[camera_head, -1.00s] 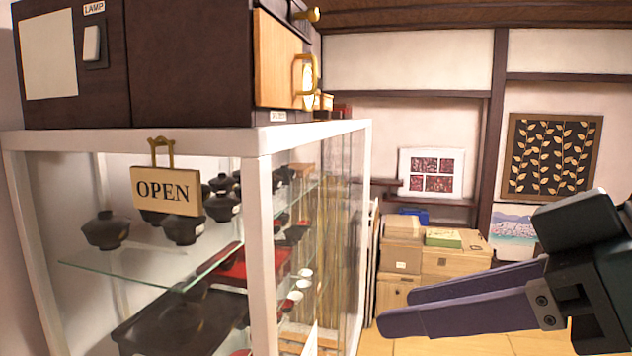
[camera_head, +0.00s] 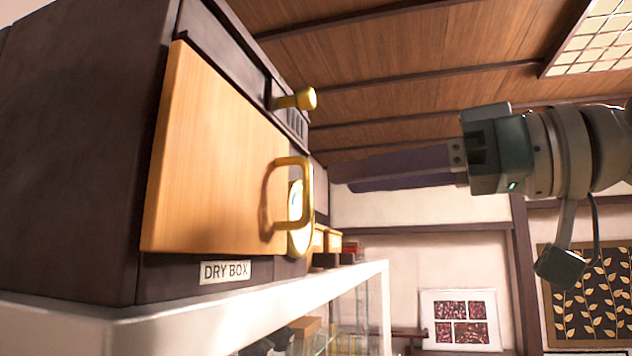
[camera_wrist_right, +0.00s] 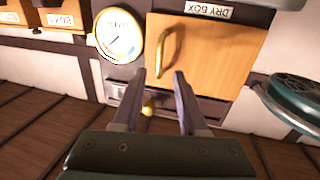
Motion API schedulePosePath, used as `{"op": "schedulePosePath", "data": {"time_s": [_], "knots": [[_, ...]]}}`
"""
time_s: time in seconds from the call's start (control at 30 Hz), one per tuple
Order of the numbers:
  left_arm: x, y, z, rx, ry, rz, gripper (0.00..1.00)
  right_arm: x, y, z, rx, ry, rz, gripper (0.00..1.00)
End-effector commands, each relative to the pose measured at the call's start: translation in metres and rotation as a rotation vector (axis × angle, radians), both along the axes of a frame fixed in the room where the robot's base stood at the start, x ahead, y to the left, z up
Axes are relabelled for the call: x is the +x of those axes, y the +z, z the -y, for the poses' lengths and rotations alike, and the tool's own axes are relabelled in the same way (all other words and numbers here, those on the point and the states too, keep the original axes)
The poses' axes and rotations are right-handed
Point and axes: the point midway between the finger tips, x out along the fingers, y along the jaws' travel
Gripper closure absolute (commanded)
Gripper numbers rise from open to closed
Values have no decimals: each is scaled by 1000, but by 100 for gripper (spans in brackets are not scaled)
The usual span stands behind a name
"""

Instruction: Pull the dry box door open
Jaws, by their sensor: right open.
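The dry box (camera_head: 85,150) is a dark cabinet with a pale wooden door (camera_head: 215,150) that looks shut. A brass loop handle (camera_head: 309,190) stands out from the door's right side. The door (camera_wrist_right: 225,60) and handle (camera_wrist_right: 165,52) also show in the right wrist view, where the DRY BOX label is upside down. My right gripper (camera_head: 338,178) is open and empty, its fingers pointing left toward the handle. In the right wrist view, its fingertips (camera_wrist_right: 161,74) are just short of the handle, apart from it as far as I can tell. My left gripper is out of view.
A brass knob (camera_head: 305,98) sticks out above the door; in the wrist view this knob (camera_wrist_right: 148,107) lies between the fingers. A round dial gauge (camera_wrist_right: 117,36) is beside the door. The box stands on a white-framed glass case (camera_head: 300,300). Small wooden boxes (camera_wrist_right: 50,17) are beyond.

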Motion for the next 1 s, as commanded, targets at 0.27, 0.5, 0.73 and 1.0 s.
{"op": "schedulePosePath", "data": {"time_s": [0.27,0.5,0.73,1.0], "knots": [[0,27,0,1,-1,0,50,21,3,-37,1,0,0,58],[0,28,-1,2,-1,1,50,24,0,-43,-1,-1,0,58],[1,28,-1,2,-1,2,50,24,-1,-42,-1,-1,0,69],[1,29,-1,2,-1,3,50,24,-1,-42,-1,-1,0,99]]}}
